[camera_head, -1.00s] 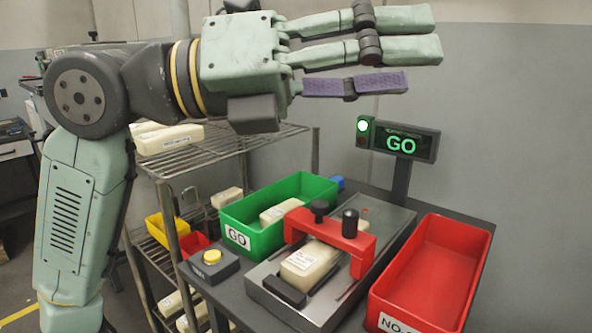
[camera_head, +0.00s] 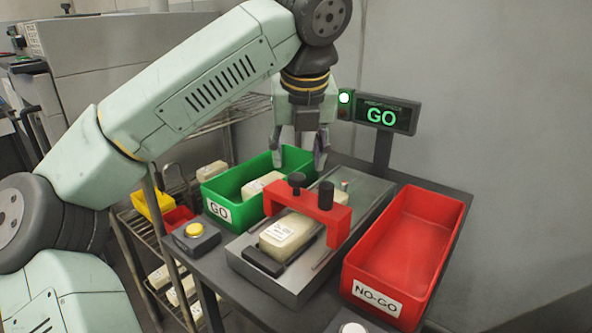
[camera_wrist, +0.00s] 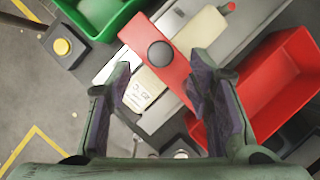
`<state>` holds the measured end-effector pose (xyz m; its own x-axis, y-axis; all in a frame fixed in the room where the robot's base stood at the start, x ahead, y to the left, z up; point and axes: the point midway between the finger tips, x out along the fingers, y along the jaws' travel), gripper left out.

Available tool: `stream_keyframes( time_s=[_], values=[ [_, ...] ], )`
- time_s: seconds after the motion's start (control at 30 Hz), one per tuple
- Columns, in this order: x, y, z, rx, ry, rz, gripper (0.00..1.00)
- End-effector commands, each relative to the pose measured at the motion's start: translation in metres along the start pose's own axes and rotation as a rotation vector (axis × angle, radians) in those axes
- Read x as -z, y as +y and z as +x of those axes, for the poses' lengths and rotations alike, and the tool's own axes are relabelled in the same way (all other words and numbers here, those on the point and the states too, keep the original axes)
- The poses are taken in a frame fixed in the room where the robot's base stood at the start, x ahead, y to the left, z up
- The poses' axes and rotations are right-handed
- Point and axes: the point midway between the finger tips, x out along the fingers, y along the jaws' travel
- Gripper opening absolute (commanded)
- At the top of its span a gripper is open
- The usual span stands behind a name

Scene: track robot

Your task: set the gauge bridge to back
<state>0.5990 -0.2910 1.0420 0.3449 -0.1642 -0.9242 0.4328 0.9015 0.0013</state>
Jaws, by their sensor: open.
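The red gauge bridge (camera_head: 318,212) spans a grey gauge plate (camera_head: 285,288) on the table. A cream labelled block (camera_head: 287,237) lies partly under it, its front end showing. Two dark knobs stand on top of the bridge. In the wrist view the bridge (camera_wrist: 150,55) runs diagonally ahead, one round dark knob (camera_wrist: 160,53) near the middle of the picture. My gripper (camera_head: 298,162) points down above and behind the bridge, near the green bin's right end. It is open and empty; its fingers also show in the wrist view (camera_wrist: 160,80).
A green GO bin (camera_head: 215,190) with a block inside stands left of the plate. A red NO-GO bin (camera_head: 405,250) stands right, empty. A yellow button box (camera_head: 196,236) sits front left. A lit GO display (camera_head: 385,115) stands behind.

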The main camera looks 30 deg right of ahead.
Motion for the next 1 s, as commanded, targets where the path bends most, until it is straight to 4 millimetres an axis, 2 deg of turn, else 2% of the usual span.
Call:
stream_keyframes(
  time_s=[0.1,0.33,0.7,1.0],
  values=[
    [0.000,0.000,0.022,0.003,0.002,0.002,0.47],
    [0.000,0.000,0.049,0.002,0.001,0.002,0.47],
    [0.000,-0.001,0.054,0.003,-0.001,0.002,0.46],
    [0.000,-0.001,0.054,0.003,-0.001,0.002,0.26]
  ],
)
